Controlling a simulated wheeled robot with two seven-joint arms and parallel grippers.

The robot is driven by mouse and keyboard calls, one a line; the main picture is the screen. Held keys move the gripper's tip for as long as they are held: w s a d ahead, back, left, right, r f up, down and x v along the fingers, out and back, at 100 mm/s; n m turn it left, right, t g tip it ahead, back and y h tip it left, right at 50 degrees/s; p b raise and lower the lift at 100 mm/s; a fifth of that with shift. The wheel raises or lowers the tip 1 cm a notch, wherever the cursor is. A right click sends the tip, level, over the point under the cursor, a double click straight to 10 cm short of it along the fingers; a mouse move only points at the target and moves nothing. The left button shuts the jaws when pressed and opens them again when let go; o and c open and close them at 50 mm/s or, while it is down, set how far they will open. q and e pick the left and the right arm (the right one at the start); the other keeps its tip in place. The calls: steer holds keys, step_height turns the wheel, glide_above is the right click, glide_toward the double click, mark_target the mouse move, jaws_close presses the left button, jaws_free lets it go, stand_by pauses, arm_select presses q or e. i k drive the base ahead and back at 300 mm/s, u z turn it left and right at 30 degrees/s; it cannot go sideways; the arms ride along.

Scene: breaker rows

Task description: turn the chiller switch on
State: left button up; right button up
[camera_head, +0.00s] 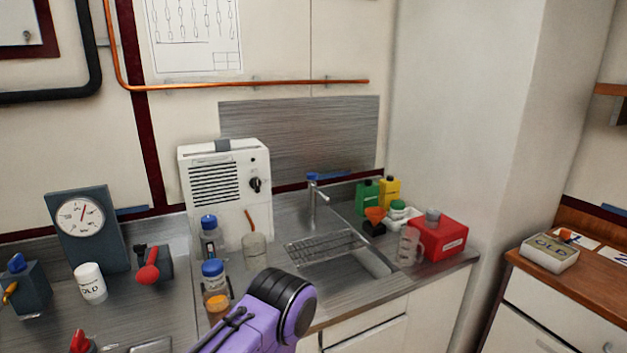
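A white boxy unit (217,170) with a slatted vent stands at the back of the steel counter. It looks like the chiller, but I can read no label on it. A black rotary knob (256,184) sits on the right part of its front, and its on or off position is too small to tell. A purple and black link of one of my arms reaches up from the bottom edge, in front of the counter and apart from the unit. No gripper fingers show in this view.
Blue-capped bottles (212,235) and a glass beaker (254,250) stand before the unit. A dial gauge (82,218) and a red-handled lever (148,272) are to the left.

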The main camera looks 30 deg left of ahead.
mark_target(255, 183)
steer(key=k, duration=0.8)
steer(key=u, duration=0.8)
steer(key=i, duration=0.5)
